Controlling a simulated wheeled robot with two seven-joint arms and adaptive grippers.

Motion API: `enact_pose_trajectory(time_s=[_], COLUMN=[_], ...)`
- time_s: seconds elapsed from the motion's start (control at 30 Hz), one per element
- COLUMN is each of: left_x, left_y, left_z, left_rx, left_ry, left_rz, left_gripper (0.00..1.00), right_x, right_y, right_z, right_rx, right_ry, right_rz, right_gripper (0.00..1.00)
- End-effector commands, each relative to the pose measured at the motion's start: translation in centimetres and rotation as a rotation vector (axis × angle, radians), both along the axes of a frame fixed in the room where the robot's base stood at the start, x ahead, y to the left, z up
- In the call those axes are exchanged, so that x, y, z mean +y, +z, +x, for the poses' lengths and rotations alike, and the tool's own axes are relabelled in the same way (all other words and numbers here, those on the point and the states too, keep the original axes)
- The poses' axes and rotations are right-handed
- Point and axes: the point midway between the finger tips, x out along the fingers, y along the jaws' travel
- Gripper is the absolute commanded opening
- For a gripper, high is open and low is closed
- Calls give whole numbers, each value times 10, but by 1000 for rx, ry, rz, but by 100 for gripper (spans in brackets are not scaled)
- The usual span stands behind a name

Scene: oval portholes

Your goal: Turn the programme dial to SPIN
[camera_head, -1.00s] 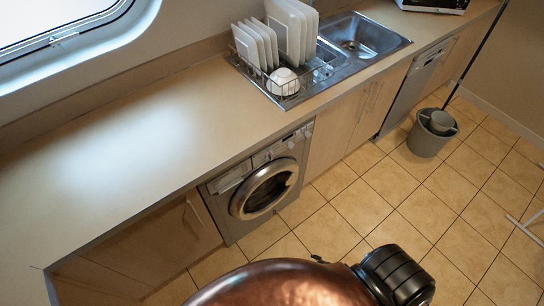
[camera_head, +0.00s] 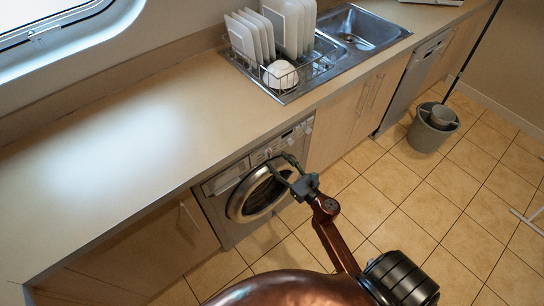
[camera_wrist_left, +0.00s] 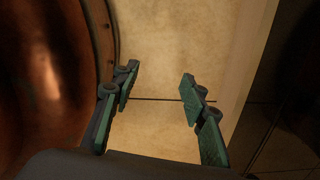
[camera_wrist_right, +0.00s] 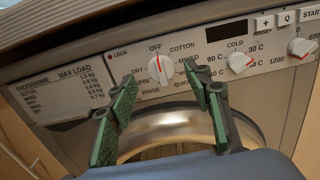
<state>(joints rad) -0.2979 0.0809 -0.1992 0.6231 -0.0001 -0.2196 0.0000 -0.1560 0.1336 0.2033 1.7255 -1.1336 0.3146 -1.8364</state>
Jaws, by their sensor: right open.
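The programme dial (camera_wrist_right: 160,68) is a round white knob on the washing machine's panel, in the right wrist view. Its red mark points up, towards OFF. In the head view the right gripper (camera_head: 280,168) is in front of the washing machine (camera_head: 222,212). My left gripper (camera_wrist_left: 160,80) is open and empty in the left wrist view.
Two more knobs, for temperature (camera_wrist_right: 240,61) and spin speed (camera_wrist_right: 302,47), sit right of the dial. The worktop (camera_head: 120,150) overhangs the panel. A dish rack (camera_head: 290,77) and sink (camera_head: 365,28) are above. A grey bucket (camera_head: 432,128) stands on the open tiled floor.

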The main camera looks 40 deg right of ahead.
Motion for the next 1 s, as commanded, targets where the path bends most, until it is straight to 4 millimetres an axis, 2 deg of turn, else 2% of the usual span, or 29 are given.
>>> enact_pose_trajectory(time_s=[0.1, 0.3, 0.63, 1.0], left_x=[0, 0, -1, -1], left_y=[0, 0, 0, 0], left_z=[-2, -4, -5, -5], left_rx=[3, 6, 7, 6], left_ry=[0, 0, 0, 0], left_rz=[0, 0, 0, -1], left_gripper=[40, 40, 40, 40], right_x=[2, 2, 3, 3], right_y=[1, -1, -1, -1], right_z=[20, 38, 42, 42], right_rx=[-1, 1, 2, 2], right_ry=[1, -2, -2, -2], right_rz=[1, 3, 5, 5], right_gripper=[46, 46, 46, 20])
